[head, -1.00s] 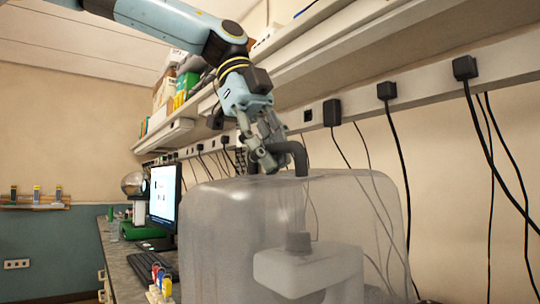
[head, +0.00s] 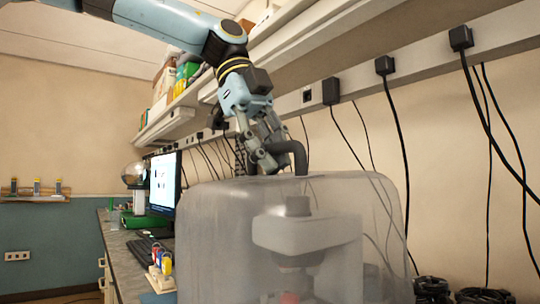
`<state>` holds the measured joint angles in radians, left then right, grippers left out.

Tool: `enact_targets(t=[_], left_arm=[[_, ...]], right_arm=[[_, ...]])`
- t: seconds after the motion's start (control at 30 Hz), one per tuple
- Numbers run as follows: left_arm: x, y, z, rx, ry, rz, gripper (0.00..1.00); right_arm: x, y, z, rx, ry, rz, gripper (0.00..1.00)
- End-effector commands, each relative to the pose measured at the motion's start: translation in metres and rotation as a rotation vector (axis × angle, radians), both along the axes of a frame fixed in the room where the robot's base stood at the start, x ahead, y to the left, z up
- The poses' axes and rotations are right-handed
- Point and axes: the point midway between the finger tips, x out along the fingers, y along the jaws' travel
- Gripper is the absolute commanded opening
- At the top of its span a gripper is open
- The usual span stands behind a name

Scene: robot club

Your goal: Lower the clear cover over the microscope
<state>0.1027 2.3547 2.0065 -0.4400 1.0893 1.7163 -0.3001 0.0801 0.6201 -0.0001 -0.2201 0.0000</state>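The clear cover (head: 215,235) is a large, cloudy, see-through box with rounded edges and a dark arched handle (head: 299,155) on top. My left gripper (head: 265,160) reaches down from above, its fingers closed on the left part of that handle. The microscope (head: 300,236) shows blurred through the cover's wall, its upper part below the cover's top. The cover's lower edge is outside the picture, so I cannot see whether it touches the bench. My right gripper is not in view.
A monitor (head: 163,182), a keyboard (head: 140,249) and a small rack with coloured tops (head: 162,268) stand on the bench at left. A shelf (head: 350,42) runs above. Black cables hang behind the cover, and coiled cables (head: 480,297) lie at lower right.

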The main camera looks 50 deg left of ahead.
Motion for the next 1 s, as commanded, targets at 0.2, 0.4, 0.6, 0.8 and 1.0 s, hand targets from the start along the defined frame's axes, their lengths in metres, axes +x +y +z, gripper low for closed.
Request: enact_targets(t=[0.2,0.4,0.6,0.8,1.0], left_arm=[[0.001,0.001,-0.002,0.000,0.001,0.000,0.00],[0.008,0.005,-0.011,0.000,0.003,0.000,0.00],[0.012,0.008,-0.016,0.000,0.005,-0.002,0.00],[0.013,0.008,-0.015,0.000,0.003,-0.001,0.07],[0.013,0.009,-0.015,0.000,0.001,0.000,0.33]], right_arm=[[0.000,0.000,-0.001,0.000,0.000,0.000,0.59],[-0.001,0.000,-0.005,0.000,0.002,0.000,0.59],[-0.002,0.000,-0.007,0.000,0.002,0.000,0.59],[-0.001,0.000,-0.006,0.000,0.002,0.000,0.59],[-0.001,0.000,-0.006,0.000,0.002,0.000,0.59]])
